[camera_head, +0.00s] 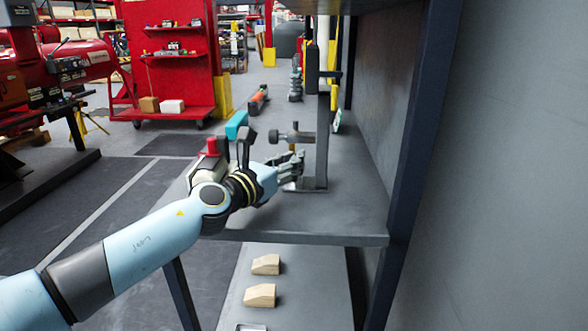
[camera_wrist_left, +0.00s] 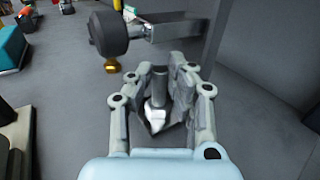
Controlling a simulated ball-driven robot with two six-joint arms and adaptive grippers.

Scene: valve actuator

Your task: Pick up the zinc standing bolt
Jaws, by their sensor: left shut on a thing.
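The zinc standing bolt (camera_wrist_left: 159,88) shows in the left wrist view as a grey upright shank above a wider, shiny silver part. It is between the fingers of my left gripper (camera_wrist_left: 160,78), which is shut on it. In the head view my left gripper (camera_head: 297,163) reaches in from the left over the grey shelf, just in front of a dark upright stand. Its fingers hide most of the bolt there. I cannot tell whether the bolt still touches the shelf. My right gripper is not in view.
A dark stand (camera_head: 322,150) with a side arm and black knob (camera_wrist_left: 109,34) rises close beyond the gripper, a brass piece (camera_wrist_left: 112,66) below the knob. A teal box (camera_head: 236,124) is left. Shelf posts (camera_head: 415,150) and a wall bound the right. Wooden blocks (camera_head: 265,264) lie below.

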